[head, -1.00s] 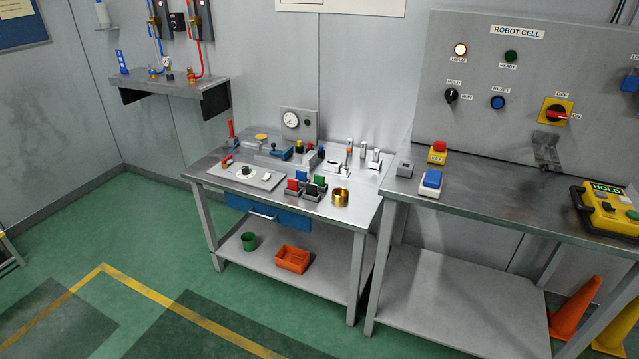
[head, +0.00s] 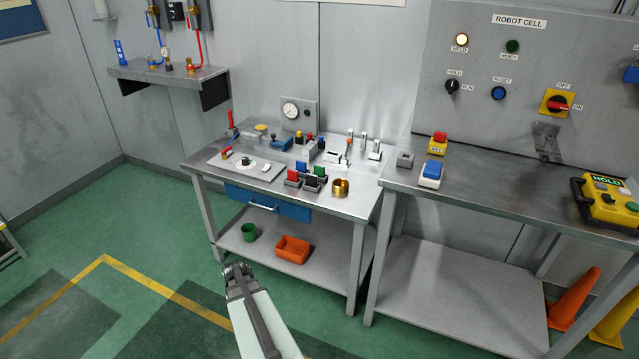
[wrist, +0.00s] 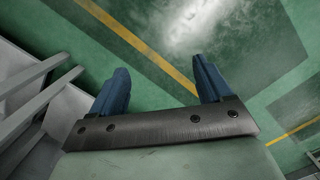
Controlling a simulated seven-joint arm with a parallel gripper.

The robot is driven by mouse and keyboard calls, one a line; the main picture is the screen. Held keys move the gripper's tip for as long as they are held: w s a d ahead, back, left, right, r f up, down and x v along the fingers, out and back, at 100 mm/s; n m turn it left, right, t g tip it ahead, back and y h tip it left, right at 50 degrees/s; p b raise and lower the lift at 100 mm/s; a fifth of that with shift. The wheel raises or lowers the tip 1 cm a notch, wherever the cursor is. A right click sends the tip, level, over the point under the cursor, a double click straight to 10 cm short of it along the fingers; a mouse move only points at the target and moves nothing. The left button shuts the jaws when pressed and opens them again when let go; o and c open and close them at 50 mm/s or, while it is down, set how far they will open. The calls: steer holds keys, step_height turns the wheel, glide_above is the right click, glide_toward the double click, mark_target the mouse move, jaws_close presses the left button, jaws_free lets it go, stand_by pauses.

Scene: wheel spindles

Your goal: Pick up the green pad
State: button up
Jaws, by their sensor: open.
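The green pad (head: 321,172) is small and stands upright in a grey holder on the left workbench in the head view. It is beside a blue pad (head: 302,168), a red pad (head: 293,176) and a black pad (head: 312,182). My gripper (wrist: 160,75) is open and empty in the wrist view, its two blue fingers spread over green floor. In the head view my gripper (head: 238,269) is low, in front of the bench and well away from the pad. The pad does not show in the wrist view.
A brass cup (head: 340,188) stands right of the pads. A grey plate with a dial (head: 247,163) lies to their left. An orange bin (head: 292,249) and a green cup (head: 249,232) sit on the lower shelf. A second bench (head: 500,190) adjoins on the right.

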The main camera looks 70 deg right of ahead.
steer(key=w+d+r+m+t+h, duration=0.15)
steer(key=d+r, duration=0.45)
steer(key=d, duration=0.6)
steer(key=d+r+m+h, duration=0.1)
steer(key=d+r+m, duration=0.1)
steer(key=d+r, duration=0.75)
steer(key=s+d+r+m+h, duration=0.1)
steer(key=d+r+m+h, duration=0.1)
steer(key=d+r, duration=1.1)
steer(key=d+r+m+h, duration=0.1)
steer(key=d+r, duration=0.8)
steer(key=d, duration=0.7)
steer(key=m, duration=0.4)
glide_above(319, 166)
steer(key=a, duration=0.2)
step_height(319, 166, down, 8)
steer(key=shift+a+x, duration=0.2)
steer(key=shift+x, duration=1.15)
steer(key=shift+a+x, duration=0.15)
steer(key=shift+x, duration=1.15)
steer(key=shift+s+f, duration=0.1)
steer(key=shift+s, duration=0.05)
